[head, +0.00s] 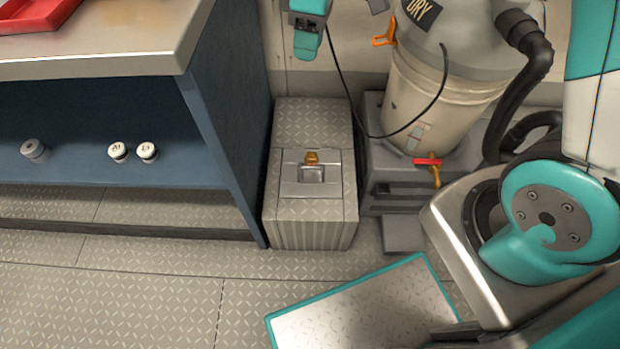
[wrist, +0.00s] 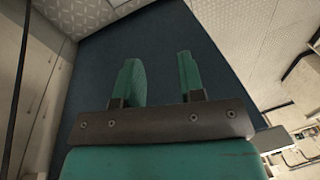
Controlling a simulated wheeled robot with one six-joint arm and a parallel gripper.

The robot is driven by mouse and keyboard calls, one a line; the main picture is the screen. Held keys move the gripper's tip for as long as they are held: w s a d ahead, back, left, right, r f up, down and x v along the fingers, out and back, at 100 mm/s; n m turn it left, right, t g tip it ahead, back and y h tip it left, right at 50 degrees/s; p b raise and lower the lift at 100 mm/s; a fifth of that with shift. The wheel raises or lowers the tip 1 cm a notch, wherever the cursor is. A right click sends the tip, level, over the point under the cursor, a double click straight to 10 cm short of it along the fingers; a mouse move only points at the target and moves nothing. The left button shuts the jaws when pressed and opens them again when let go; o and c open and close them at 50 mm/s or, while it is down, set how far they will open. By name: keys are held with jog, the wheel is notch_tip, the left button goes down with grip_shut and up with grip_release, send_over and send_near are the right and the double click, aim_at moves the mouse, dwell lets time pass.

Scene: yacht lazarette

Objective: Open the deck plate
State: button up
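The deck plate is not clearly identifiable. The likeliest match is a smooth grey metal plate (head: 338,187) on the tread-patterned box (head: 312,118) in the middle of the head view. It lies flat and looks closed, with a square recess and a small brass-yellow latch (head: 312,158) at its back edge. My gripper (head: 308,55) hangs at the top of the head view, above and behind the plate, apart from it. The wrist view shows its two teal fingers (wrist: 160,75) spread with nothing between them. The plate is not recognisable in the wrist view.
A blue bench (head: 228,110) stands close on the box's left, with a red tray (head: 35,15) on top and white-capped jars (head: 132,151) inside. A pale drum (head: 415,100) with hoses stands right. A black cord hangs between. A teal-edged panel (head: 365,310) lies in front.

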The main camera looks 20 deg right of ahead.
jog(key=n+h+b, duration=0.1)
jog(key=n+b, duration=0.1)
jog(key=b, duration=1.1)
send_over(310, 162)
notch_tip(310, 162, down, 25)
jog(key=shift+g, duration=0.4)
jog(key=s+f+b, duration=0.1)
jog(key=f+b, duration=0.1)
jog(key=f, duration=0.3)
jog(key=s+f+b, duration=0.1)
jog(key=f+b, duration=0.2)
jog(key=f, duration=0.3)
jog(key=s+a+f+b, duration=0.1)
jog(key=f+b, duration=0.1)
jog(key=f, duration=0.4)
jog(key=shift+f+b, duration=0.2)
jog(key=shift+b, duration=0.1)
grip_shut()
